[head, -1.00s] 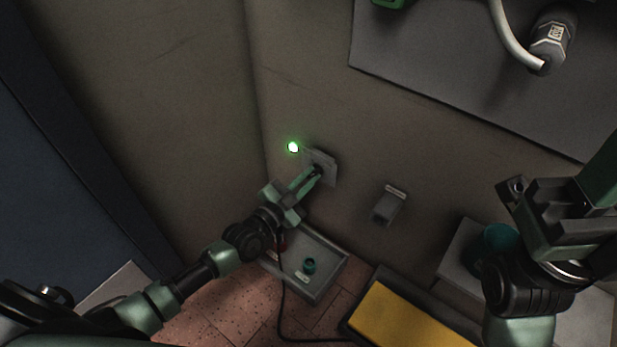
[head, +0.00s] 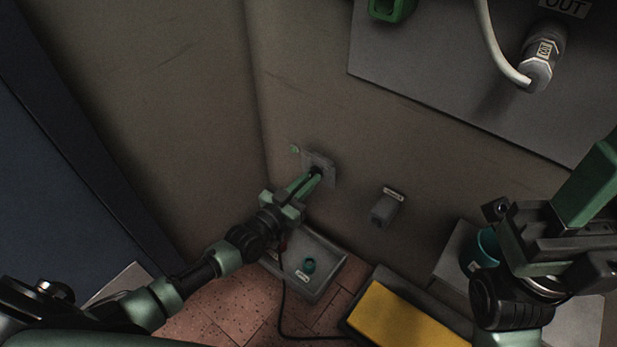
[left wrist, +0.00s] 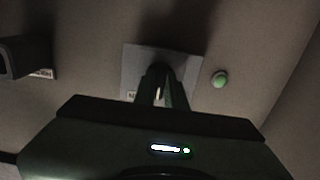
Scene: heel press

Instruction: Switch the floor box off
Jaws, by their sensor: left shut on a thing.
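The floor box is probably the grey box (head: 329,262) low against the wall, with a teal knob (head: 309,265) and small labels on it. A red part beside it is partly hidden by my left arm. My left gripper (head: 316,173) is at a grey wall plate (head: 326,163), shut on a dark switch knob on it. The left wrist view shows the fingers around this dark knob (left wrist: 159,70), in front of the plate (left wrist: 134,64). A green lamp (head: 294,149) beside the plate is unlit; it also shows in the left wrist view (left wrist: 220,79). My right gripper (head: 525,225) hangs at the right; its jaws are unclear.
A small labelled grey holder (head: 384,209) juts from the wall. A yellow pad (head: 400,317) lies on the floor beside a black cable (head: 283,310). A teal cup (head: 487,247) stands at right. A grey panel (head: 445,85) carries a white-cabled plug (head: 540,65).

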